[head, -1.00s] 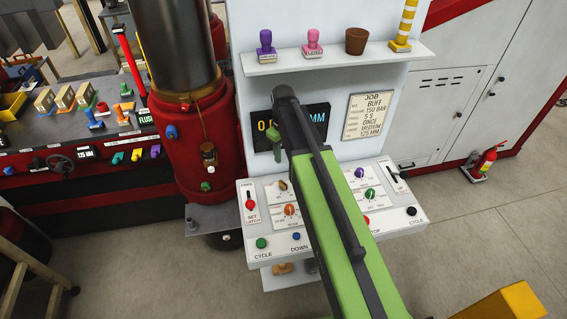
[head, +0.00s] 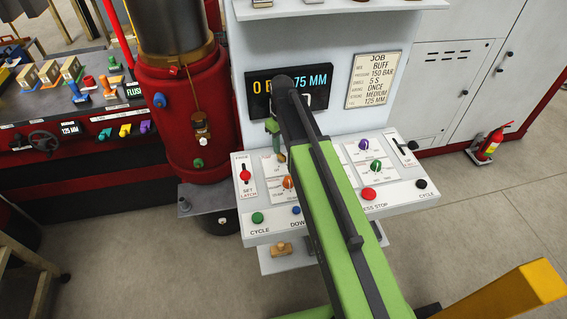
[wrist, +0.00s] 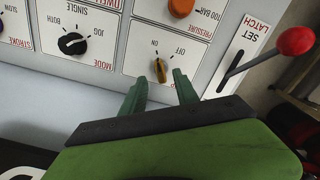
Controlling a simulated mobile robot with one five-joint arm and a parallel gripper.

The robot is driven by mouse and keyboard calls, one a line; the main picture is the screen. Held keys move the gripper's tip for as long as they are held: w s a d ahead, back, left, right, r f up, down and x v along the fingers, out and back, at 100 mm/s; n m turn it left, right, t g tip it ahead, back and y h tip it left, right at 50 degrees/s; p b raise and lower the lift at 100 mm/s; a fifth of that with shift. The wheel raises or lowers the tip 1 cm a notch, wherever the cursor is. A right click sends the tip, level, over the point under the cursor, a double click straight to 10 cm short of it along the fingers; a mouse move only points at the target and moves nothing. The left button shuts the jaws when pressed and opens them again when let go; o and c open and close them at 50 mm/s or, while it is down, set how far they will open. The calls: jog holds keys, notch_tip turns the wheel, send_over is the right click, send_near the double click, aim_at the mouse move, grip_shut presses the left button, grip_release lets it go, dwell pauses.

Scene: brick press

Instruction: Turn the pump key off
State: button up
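The pump key is a small yellow-brass key (wrist: 160,71) on the white control panel. In the wrist view it sits below the OFF and ON labels, which show upside down, and its upper end points toward ON. My gripper (wrist: 159,78) is open, with one green finger on each side of the key's lower end. I cannot tell whether either finger touches it. In the head view my gripper (head: 274,138) is at the panel's back left, and the key (head: 281,157) shows just below it, partly hidden.
A red-knobbed SET LATCH lever (wrist: 296,41) stands close to the right of my gripper in the wrist view. An orange knob (wrist: 181,7) and a black selector (wrist: 72,43) are nearby. The display (head: 257,88) is behind my arm.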

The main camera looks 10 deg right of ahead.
aim_at(282, 155)
notch_tip(282, 155, down, 5)
jog(key=b, duration=0.3)
jog(key=shift+b, duration=0.3)
jog(key=shift+r, duration=0.1)
jog(key=shift+c, duration=0.5)
grip_shut()
